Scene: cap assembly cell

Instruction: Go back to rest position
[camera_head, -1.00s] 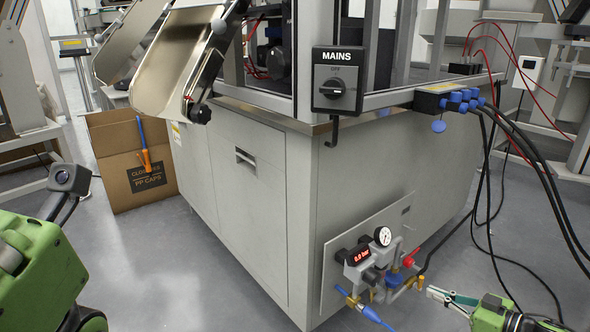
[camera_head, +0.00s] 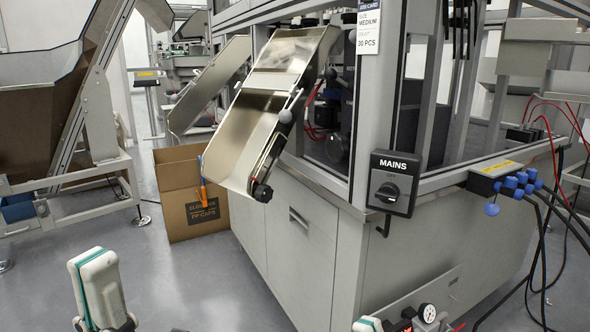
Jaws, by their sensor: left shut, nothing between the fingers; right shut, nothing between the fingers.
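My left gripper (camera_head: 92,262) stands upright at the bottom left of the head view, its pale fingers with green edges together and empty. It is apart from the box and the machine. My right gripper (camera_head: 368,323) shows only as a pale fingertip with a green edge at the bottom edge, in front of the machine cabinet's lower corner. The rest of it is below the frame.
Cables hang at the right. Grey floor (camera_head: 185,280) is clear between my grippers.

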